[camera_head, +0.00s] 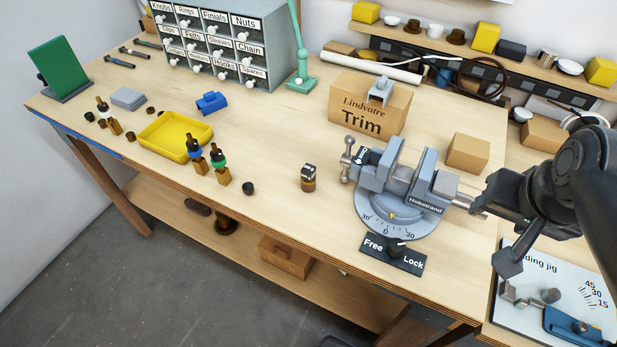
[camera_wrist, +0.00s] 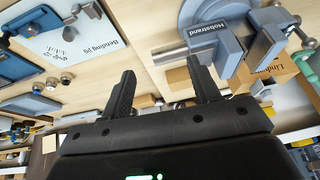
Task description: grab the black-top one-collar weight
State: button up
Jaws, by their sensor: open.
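A small brown weight (camera_head: 308,180) with a dark and grey top stands upright on the bench, left of the vise. Collar counts are too small to tell. My gripper (camera_wrist: 161,72) is open and empty in the wrist view, between the vise and the bending jig. In the head view my arm is at the right, far from these pieces.
The grey-blue vise (camera_head: 398,185) stands between my arm and the small pieces, with a Trim box (camera_head: 368,108) behind it. The yellow tray (camera_head: 176,134) and drawer cabinet (camera_head: 215,45) are left. The bending jig (camera_head: 560,290) is front right.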

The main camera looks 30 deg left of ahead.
jog(key=w+a+g, duration=0.2)
jog(key=w+a, duration=0.3)
jog(key=a, duration=0.4)
jog(key=g, duration=0.3)
send_over(309, 168)
jog(key=shift+h, duration=0.3)
notch_tip(309, 168, down, 5)
jog(key=shift+a+r, duration=0.1)
jog(key=shift+r, duration=0.1)
jog(key=shift+s+a+f, duration=0.1)
jog(key=shift+a+f, duration=0.15)
jog(key=shift+f, duration=0.05)
notch_tip(309, 168, down, 5)
jog(key=shift+r, duration=0.2)
jog(key=f, duration=0.5)
jog(key=shift+d+f, duration=0.3)
jog(key=shift+f, duration=0.05)
jog(key=c, duration=1.1)
